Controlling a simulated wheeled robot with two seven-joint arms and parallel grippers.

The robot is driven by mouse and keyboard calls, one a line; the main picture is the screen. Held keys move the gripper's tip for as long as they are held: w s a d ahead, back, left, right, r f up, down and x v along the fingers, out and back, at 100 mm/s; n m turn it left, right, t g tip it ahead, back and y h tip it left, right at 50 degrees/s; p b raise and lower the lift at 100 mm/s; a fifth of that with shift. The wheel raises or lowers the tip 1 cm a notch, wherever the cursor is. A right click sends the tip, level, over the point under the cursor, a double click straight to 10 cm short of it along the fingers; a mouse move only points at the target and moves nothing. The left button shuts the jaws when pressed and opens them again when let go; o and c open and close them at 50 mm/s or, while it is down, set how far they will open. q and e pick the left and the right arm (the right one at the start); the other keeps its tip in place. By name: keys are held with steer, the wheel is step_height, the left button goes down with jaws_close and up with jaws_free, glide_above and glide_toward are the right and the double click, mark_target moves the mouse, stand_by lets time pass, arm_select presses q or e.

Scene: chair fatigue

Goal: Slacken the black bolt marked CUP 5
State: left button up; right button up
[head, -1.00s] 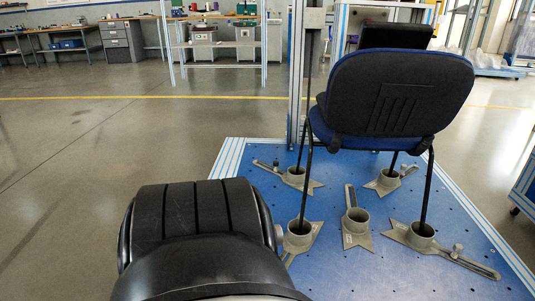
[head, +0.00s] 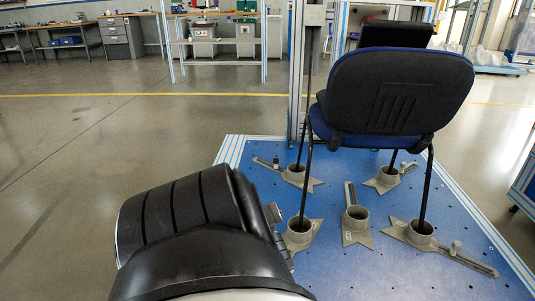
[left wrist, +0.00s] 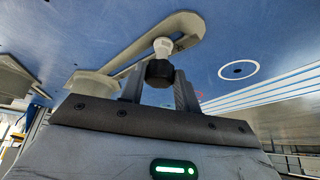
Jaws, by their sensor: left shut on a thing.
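In the left wrist view a black bolt head (left wrist: 159,73) sits on a pale collar at the end of a slotted grey metal arm (left wrist: 130,58). My left gripper (left wrist: 157,84) has its two fingers on either side of the black head and is shut on it. Any marking on the arm is too small to read, so I cannot tell the cup's number. In the head view my left arm covers the lower middle and hides the gripper and this bolt. My right gripper is in neither view.
A dark blue chair (head: 400,90) stands with its legs in grey cups on a blue platform (head: 400,270). A free-standing cup (head: 356,213) is between the legs. A metal upright (head: 298,70) rises behind the chair. The floor at left is clear.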

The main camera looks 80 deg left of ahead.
arm_select(q)
steer(key=shift+w, duration=0.1)
steer(key=n, duration=0.1)
steer(key=n+g+b, duration=0.1)
steer(key=shift+w+f+n, duration=0.1)
steer(key=shift+w+n, duration=0.15)
steer(key=shift+n, duration=0.05)
steer(key=shift+n+g, duration=0.5)
steer(key=shift+n, duration=0.2)
steer(key=shift+b, duration=0.3)
steer(key=shift+w+n+g+b, duration=0.2)
steer(key=shift+n+g+b, duration=0.3)
steer(key=shift+n, duration=0.5)
steer(key=shift+a+n+g+h+b, duration=0.1)
steer(key=shift+n+g+h+b, duration=0.25)
steer(key=shift+n+b, duration=0.35)
steer(key=shift+n, duration=0.3)
